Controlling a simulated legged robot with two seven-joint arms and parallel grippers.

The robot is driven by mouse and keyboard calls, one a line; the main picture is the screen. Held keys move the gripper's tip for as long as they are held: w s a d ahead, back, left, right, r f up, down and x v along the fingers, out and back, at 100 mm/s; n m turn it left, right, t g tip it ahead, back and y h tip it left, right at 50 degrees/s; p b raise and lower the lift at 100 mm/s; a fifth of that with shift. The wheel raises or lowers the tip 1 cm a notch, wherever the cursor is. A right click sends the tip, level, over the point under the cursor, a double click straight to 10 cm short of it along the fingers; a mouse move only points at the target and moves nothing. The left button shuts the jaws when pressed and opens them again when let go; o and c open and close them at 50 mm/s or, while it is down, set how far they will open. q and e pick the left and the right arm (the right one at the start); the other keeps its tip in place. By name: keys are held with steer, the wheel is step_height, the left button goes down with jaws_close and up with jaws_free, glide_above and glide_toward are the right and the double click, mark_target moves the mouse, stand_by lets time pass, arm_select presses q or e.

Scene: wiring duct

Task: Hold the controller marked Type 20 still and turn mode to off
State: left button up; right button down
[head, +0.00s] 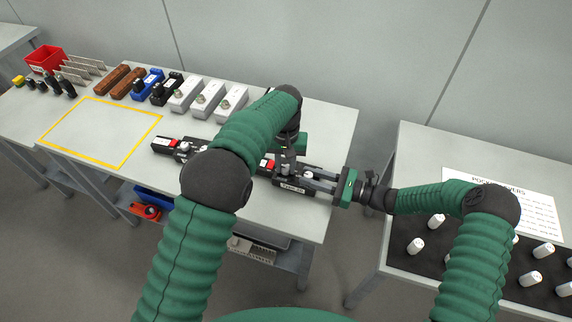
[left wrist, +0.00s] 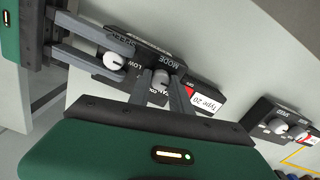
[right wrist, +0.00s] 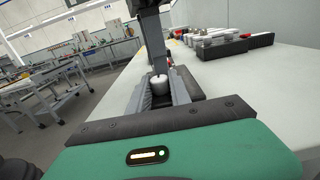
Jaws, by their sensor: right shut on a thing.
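The controller marked Type 20 (head: 294,187) is a dark box with a red and white label (left wrist: 205,102) on the near part of the table. My left gripper (head: 286,168) points down from above. Its open fingers stand on either side of the MODE knob and partly hide it. I cannot read the knob's setting.
A second, similar controller (head: 171,147) lies to the left; it also shows in the left wrist view (left wrist: 278,124). White boxes (head: 208,99), brown blocks and a red bin (head: 45,60) line the back. A yellow-outlined area (head: 100,131) is empty. A side table (head: 410,160) stands right.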

mark_target(286, 167)
arm_select(q)
steer(key=o, duration=0.4)
steer(key=shift+o, duration=0.2)
step_height(286, 167, up, 12)
steer(key=shift+d, duration=0.1)
arm_select(e)
steer(key=c, duration=1.1)
jaws_free()
